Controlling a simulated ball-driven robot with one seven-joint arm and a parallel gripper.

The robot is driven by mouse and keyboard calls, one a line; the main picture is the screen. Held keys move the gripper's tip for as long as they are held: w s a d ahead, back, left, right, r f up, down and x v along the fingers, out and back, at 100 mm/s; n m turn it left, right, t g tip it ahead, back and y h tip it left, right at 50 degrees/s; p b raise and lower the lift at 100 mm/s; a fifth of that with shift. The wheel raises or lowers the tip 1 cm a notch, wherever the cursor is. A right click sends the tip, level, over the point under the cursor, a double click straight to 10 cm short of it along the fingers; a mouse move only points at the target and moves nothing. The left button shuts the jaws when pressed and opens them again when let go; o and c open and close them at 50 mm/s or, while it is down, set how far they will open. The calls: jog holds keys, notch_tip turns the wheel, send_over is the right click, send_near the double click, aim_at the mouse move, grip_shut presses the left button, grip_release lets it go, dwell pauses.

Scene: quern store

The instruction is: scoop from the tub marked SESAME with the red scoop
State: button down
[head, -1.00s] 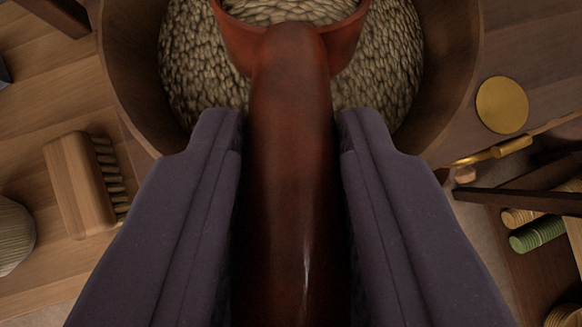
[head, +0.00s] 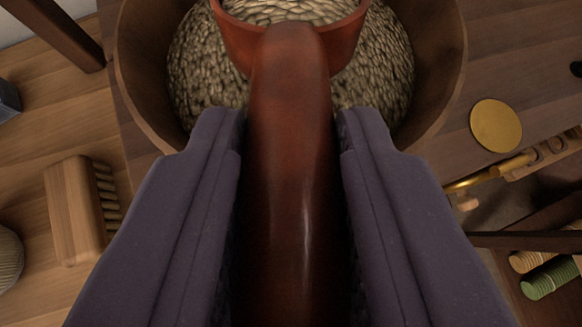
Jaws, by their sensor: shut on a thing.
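My gripper (head: 290,135) is shut on the brown-red handle of the red scoop (head: 345,45), which runs up the middle of the view between the two dark jaws. The scoop's bowl is at the top edge, partly cut off, over the round wooden tub (head: 440,60). Pale seeds (head: 285,10) show inside the scoop's rim. More seeds (head: 385,70) cover the tub's inside around the scoop. No marking on the tub is in view, so I cannot read its name. The gap between scoop and seeds is hard to judge.
A wooden brush (head: 75,210) lies at the left. A brass disc (head: 496,125) lies right of the tub, with a brass rod (head: 490,174) below it. Green and tan ribbed objects (head: 550,277) are at the lower right. A dark wooden post (head: 55,30) stands upper left.

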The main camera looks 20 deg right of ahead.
jog(key=shift+s+f+t+h+b, duration=0.15)
jog(key=shift+t+b, duration=0.4)
jog(key=shift+b, duration=1.3)
jog(key=shift+s+f+t+h+b, duration=0.1)
jog(key=shift+f+t+h+b, duration=0.3)
jog(key=shift+b, duration=1.45)
jog(key=shift+t, duration=0.55)
jog(key=shift+a+r+p, duration=0.1)
jog(key=shift+r+p, duration=0.5)
jog(key=shift+r, duration=2.45)
